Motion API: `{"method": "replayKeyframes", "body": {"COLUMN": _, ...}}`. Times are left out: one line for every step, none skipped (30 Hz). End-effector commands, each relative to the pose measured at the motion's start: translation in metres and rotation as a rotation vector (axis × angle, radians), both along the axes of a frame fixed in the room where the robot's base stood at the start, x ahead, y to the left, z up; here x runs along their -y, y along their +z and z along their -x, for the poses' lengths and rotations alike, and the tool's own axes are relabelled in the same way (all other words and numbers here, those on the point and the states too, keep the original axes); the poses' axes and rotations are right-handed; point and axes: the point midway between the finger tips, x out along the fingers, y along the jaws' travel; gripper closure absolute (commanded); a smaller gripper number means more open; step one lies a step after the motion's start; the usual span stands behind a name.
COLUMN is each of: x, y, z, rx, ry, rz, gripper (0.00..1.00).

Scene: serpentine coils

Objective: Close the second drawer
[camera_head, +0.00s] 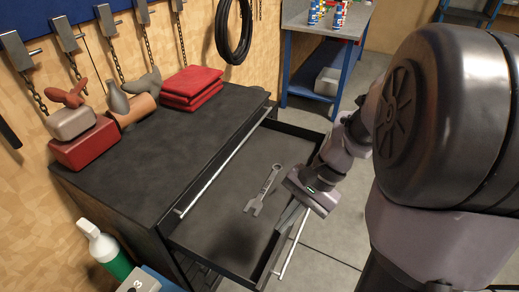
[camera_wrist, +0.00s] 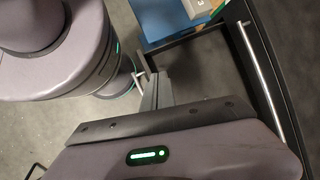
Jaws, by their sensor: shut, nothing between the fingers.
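The open drawer (camera_head: 205,235) sticks out from a black cabinet (camera_head: 150,150), just below a top drawer front with a silver handle (camera_head: 225,165). A grey wrench (camera_head: 263,190) lies in the open drawer. The open drawer's own silver handle (camera_head: 291,247) runs along its outer front. My gripper (camera_head: 284,219) is shut and empty, by the drawer's front edge. Whether it touches the front cannot be told. In the wrist view my gripper (camera_wrist: 149,92) points toward the drawer (camera_wrist: 205,68), and its wrist hides part of it. The top handle (camera_wrist: 262,85) shows at right.
Folded red cloths (camera_head: 190,88) and several tools lie on the cabinet top. A green and white bottle (camera_head: 105,250) stands beside the cabinet at lower left. A blue-legged workbench (camera_head: 325,20) stands behind. Some floor is clear in front of the drawer.

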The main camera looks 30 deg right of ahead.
Motion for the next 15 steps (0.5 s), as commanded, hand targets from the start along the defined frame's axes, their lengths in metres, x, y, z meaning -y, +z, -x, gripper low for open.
{"method": "replayKeyframes", "body": {"x": 0.025, "y": -0.022, "z": 0.003, "rx": -0.068, "ry": -0.118, "rz": -0.126, "gripper": 1.00}}
{"method": "replayKeyframes", "body": {"x": 0.039, "y": -0.036, "z": 0.005, "rx": -0.097, "ry": -0.188, "rz": -0.208, "gripper": 1.00}}
{"method": "replayKeyframes", "body": {"x": 0.058, "y": -0.054, "z": 0.009, "rx": -0.125, "ry": -0.287, "rz": -0.323, "gripper": 1.00}}
{"method": "replayKeyframes", "body": {"x": 0.071, "y": -0.069, "z": 0.014, "rx": -0.139, "ry": -0.362, "rz": -0.410, "gripper": 1.00}}
{"method": "replayKeyframes", "body": {"x": 0.084, "y": -0.083, "z": 0.020, "rx": -0.144, "ry": -0.439, "rz": -0.499, "gripper": 1.00}}
{"method": "replayKeyframes", "body": {"x": 0.100, "y": -0.103, "z": 0.029, "rx": -0.142, "ry": -0.539, "rz": -0.615, "gripper": 1.00}}
{"method": "replayKeyframes", "body": {"x": 0.110, "y": -0.118, "z": 0.036, "rx": -0.134, "ry": -0.612, "rz": -0.699, "gripper": 1.00}}
{"method": "replayKeyframes", "body": {"x": 0.118, "y": -0.131, "z": 0.043, "rx": -0.120, "ry": -0.682, "rz": -0.778, "gripper": 1.00}}
{"method": "replayKeyframes", "body": {"x": 0.128, "y": -0.148, "z": 0.053, "rx": -0.097, "ry": -0.765, "rz": -0.873, "gripper": 1.00}}
{"method": "replayKeyframes", "body": {"x": 0.134, "y": -0.160, "z": 0.060, "rx": -0.076, "ry": -0.822, "rz": -0.936, "gripper": 1.00}}
{"method": "replayKeyframes", "body": {"x": 0.138, "y": -0.170, "z": 0.066, "rx": -0.057, "ry": -0.872, "rz": -0.992, "gripper": 1.00}}
{"method": "replayKeyframes", "body": {"x": 0.142, "y": -0.181, "z": 0.073, "rx": -0.032, "ry": -0.928, "rz": -1.055, "gripper": 1.00}}
{"method": "replayKeyframes", "body": {"x": 0.144, "y": -0.189, "z": 0.077, "rx": -0.015, "ry": -0.962, "rz": -1.092, "gripper": 1.00}}
{"method": "replayKeyframes", "body": {"x": 0.146, "y": -0.194, "z": 0.080, "rx": -0.001, "ry": -0.991, "rz": -1.122, "gripper": 1.00}}
{"method": "replayKeyframes", "body": {"x": 0.147, "y": -0.199, "z": 0.083, "rx": 0.015, "ry": -1.016, "rz": -1.150, "gripper": 1.00}}
